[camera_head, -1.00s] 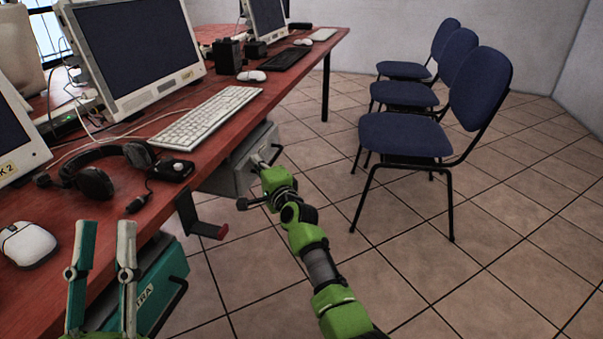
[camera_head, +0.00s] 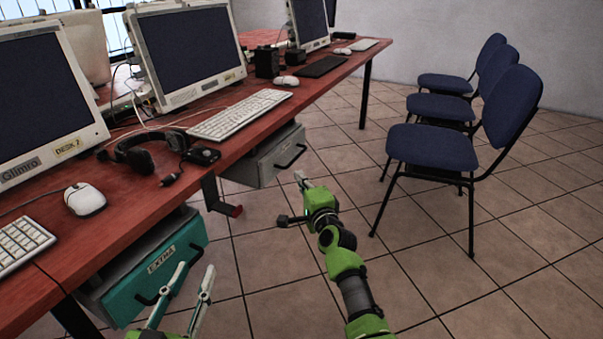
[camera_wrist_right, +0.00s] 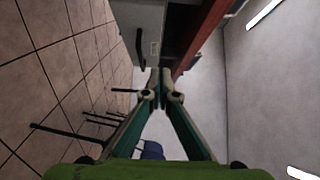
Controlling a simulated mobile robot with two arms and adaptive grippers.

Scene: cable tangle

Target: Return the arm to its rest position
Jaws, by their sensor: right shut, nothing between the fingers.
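My right arm, green and grey, reaches up from the bottom of the head view. Its gripper (camera_head: 302,180) is shut and empty, above the floor just off the front of the grey drawer (camera_head: 268,157). In the right wrist view its fingertips (camera_wrist_right: 160,78) meet with nothing between them. My left gripper (camera_head: 188,272) is at the lower left of the head view, its two fingers spread apart and empty, in front of the teal drawer marked EXTRA (camera_head: 150,268).
The red desk (camera_head: 120,215) runs along the left with monitors, keyboards, a white mouse (camera_head: 85,199) and a black headset (camera_head: 145,150). Blue chairs (camera_head: 430,145) stand at right. Tiled floor (camera_head: 400,250) between is open.

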